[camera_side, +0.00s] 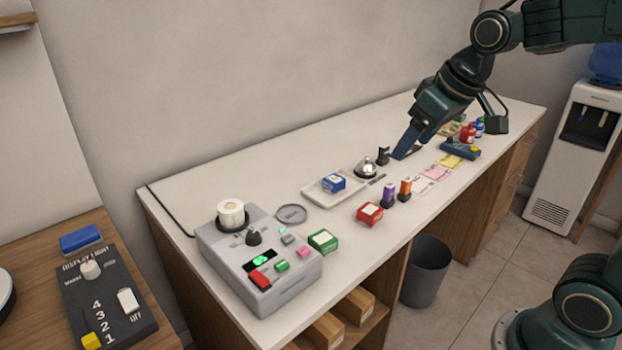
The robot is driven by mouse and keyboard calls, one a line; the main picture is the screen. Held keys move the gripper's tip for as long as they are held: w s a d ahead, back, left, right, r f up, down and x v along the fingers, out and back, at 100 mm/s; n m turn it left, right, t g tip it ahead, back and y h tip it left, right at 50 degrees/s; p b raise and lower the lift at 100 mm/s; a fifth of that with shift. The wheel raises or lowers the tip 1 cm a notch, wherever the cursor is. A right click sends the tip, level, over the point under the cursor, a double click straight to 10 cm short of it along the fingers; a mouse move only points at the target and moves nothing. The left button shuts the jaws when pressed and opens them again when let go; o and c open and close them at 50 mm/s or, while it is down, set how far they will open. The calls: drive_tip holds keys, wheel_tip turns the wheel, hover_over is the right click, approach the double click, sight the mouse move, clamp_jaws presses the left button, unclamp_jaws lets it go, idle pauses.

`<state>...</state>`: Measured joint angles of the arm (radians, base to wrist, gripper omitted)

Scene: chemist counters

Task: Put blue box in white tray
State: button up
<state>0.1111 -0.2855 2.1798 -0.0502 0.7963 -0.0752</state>
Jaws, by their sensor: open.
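The small blue box (334,182) with a white label lies in the white tray (318,197) near the middle of the counter. The tray is shallow and rectangular, and the box rests toward its right part. My gripper (405,147) is open and apart from the box, to the right of the tray and beyond the silver bell. Its tips point down toward the counter, close to a small dark object. The tips are small in the picture, and I see nothing held between them.
A silver bell (366,168) stands right of the tray. Red (370,213) and green (323,240) boxes sit in front. Purple (389,194) and orange (405,188) small items stand nearby. A grey device (290,290) with a paper roll fills the left end. A dark bin (425,270) stands below.

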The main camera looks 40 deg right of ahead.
drive_tip(key=s+a+f, duration=0.2)
drive_tip(key=s, duration=1.2)
drive_tip(key=shift+a+f, duration=0.2)
drive_tip(key=shift+a, duration=0.05)
drive_tip(key=shift+w, duration=0.1)
idle(0.4)
